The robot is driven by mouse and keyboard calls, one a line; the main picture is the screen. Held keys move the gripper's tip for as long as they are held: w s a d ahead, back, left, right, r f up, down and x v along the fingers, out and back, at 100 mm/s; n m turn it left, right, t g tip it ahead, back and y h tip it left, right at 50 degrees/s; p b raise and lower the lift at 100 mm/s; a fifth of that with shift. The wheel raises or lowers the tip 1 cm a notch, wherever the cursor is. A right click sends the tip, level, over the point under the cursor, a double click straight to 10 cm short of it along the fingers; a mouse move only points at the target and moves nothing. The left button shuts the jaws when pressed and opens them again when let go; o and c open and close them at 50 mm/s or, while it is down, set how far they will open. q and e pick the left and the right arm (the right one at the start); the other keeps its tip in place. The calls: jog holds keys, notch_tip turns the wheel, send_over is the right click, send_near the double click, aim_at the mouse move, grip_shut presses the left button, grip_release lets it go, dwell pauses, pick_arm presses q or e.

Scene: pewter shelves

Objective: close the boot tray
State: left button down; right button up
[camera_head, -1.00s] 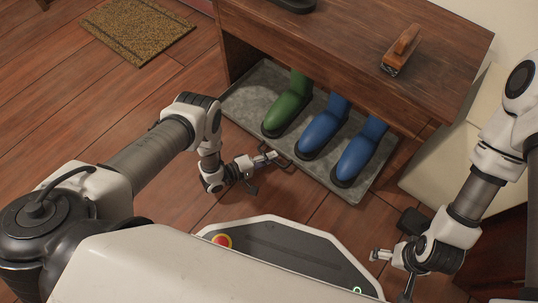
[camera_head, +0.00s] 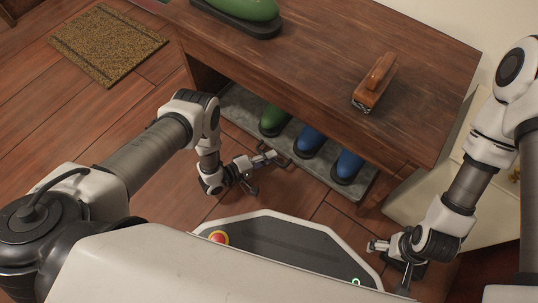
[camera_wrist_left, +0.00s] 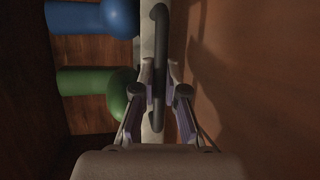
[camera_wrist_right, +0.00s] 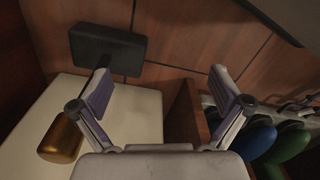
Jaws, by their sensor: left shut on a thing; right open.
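The grey boot tray (camera_head: 240,107) lies low under the wooden bench, with its front part sticking out. A green boot (camera_head: 272,120), a blue boot (camera_head: 309,142) and another blue boot (camera_head: 347,167) stand on it, toes outward, their rear parts hidden by the bench top. My left gripper (camera_head: 268,157) is shut on the tray's dark bar handle (camera_wrist_left: 159,50); in the left wrist view its fingers (camera_wrist_left: 160,85) sit on both sides of the bar. My right gripper (camera_wrist_right: 160,82) is open and empty, right of the tray in the head view (camera_head: 376,246).
The wooden bench (camera_head: 310,50) carries a brush (camera_head: 375,82) and a green object with a dark base (camera_head: 240,10). A doormat (camera_head: 108,42) lies at the left. Near my right gripper, a dark block (camera_wrist_right: 108,48) and a gold cylinder (camera_wrist_right: 62,137) show by a pale surface (camera_wrist_right: 130,110).

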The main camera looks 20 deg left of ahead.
pick_arm(q)
jog(key=shift+w, duration=0.3)
jog(key=c, duration=1.2)
grip_release()
jog(key=shift+d, duration=0.1)
jog(key=v, duration=1.2)
jog(key=shift+r, duration=0.15)
